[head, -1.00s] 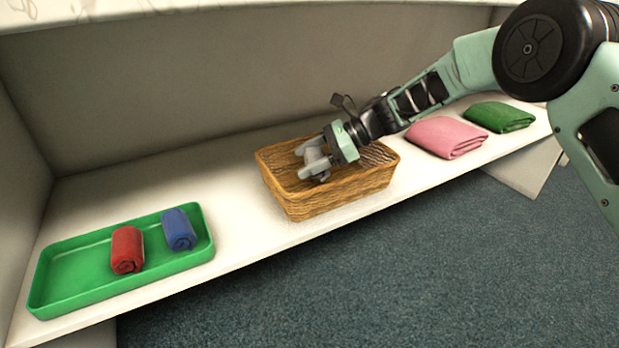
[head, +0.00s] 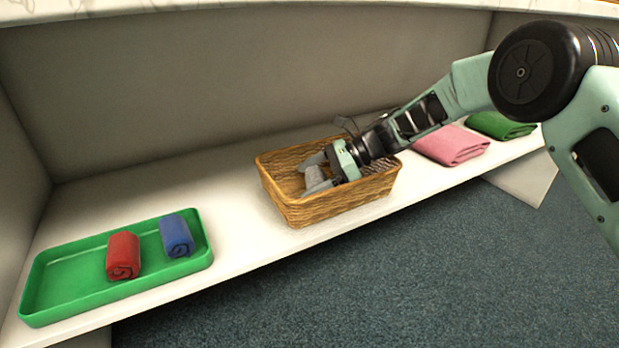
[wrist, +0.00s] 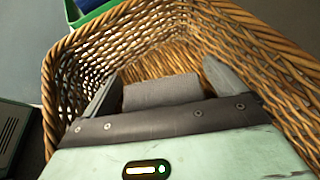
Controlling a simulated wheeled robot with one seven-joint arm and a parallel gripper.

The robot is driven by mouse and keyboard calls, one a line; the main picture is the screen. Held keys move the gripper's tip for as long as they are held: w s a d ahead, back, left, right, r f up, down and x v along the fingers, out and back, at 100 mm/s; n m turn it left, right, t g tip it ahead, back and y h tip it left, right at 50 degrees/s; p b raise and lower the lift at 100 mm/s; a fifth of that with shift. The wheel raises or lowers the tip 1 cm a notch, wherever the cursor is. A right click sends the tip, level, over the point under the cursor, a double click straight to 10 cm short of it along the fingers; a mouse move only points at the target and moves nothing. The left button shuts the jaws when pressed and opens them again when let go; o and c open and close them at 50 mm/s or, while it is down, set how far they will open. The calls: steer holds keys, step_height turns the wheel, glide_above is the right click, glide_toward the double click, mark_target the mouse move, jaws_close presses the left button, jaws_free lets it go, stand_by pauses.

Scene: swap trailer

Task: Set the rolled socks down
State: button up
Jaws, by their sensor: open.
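The grey rolled socks (wrist: 162,91) lie inside the wicker basket (head: 327,211), between the fingers of my gripper (head: 306,174). In the wrist view my gripper (wrist: 160,85) has its two fingers apart, one on each side of the socks. My gripper is open and reaches down into the basket from the right. The basket also fills most of the wrist view (wrist: 270,60). The underside of the socks is hidden, so I cannot tell how they touch the basket floor.
A green tray (head: 70,275) at the left holds a red roll (head: 123,255) and a blue roll (head: 176,236). A folded pink cloth (head: 452,146) and a folded green cloth (head: 501,125) lie to the right. White shelf is bare between tray and basket.

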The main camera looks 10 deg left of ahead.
steer(key=p+v, duration=0.4)
steer(key=v, duration=0.7)
steer(key=shift+d+r, duration=0.15)
steer(key=shift+d, duration=0.1)
steer(key=s+a+r+m+t+h, duration=0.15)
steer(key=r+m+t, duration=0.4)
steer(key=m, duration=0.65)
steer(key=a+r+m+t+h, duration=0.1)
steer(key=a+r+m+t, duration=0.35)
steer(key=m, duration=0.65)
steer(key=s+d+f+m+g+h, duration=0.2)
steer(key=s+d+m, duration=0.3)
steer(key=s+m, duration=0.3)
steer(key=s+d+f+m+g+h, duration=0.1)
steer(key=s+d+m+g+h, duration=0.2)
steer(key=s+m, duration=0.6)
steer(key=s+d+f+m+g+h, duration=0.2)
steer(key=s+d+m, duration=0.6)
steer(key=s, duration=1.3)
steer(key=shift+f+m+h, duration=0.3)
steer(key=shift+m+h, duration=0.1)
steer(key=shift+h, duration=0.55)
